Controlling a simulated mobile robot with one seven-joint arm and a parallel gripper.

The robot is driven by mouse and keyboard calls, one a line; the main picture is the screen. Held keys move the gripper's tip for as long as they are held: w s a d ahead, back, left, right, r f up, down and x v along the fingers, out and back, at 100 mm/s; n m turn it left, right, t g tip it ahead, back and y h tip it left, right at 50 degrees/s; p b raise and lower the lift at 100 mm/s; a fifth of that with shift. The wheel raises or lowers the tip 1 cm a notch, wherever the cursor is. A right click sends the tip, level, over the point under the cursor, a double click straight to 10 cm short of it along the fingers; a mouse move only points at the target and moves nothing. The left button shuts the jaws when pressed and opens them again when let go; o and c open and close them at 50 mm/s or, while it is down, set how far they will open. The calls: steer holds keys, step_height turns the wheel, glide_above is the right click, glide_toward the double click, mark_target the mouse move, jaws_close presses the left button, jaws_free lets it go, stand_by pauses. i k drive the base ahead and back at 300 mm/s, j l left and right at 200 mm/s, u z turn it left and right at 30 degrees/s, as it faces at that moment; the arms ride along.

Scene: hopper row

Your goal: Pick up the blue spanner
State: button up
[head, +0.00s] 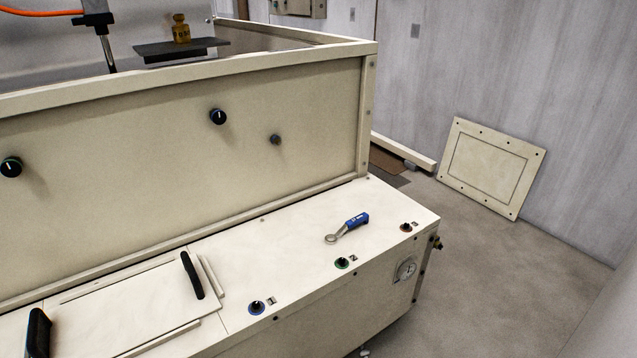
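The blue spanner (347,228) lies on the cream top ledge of the machine (293,249), towards its right end. Its blue handle points up and right, and its grey metal ring end points down and left. Nothing covers it. My gripper is not in view in the head view.
Three small knobs (342,263) run along the ledge's front edge near the spanner. A hatch with black handles (192,275) lies to the left. The tall hopper wall (180,150) rises behind the ledge. Open floor (500,290) lies right, with a panel (491,167) leaning against the wall.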

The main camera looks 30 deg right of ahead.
mark_target(364, 218)
steer(key=i+l+z, duration=0.15)
steer(key=z, duration=0.25)
steer(key=i+z, duration=0.15)
steer(key=z, duration=0.25)
steer(key=i+l+z, duration=0.1)
steer(key=z, duration=0.3)
steer(key=i+j, duration=0.05)
steer(key=i, duration=0.05)
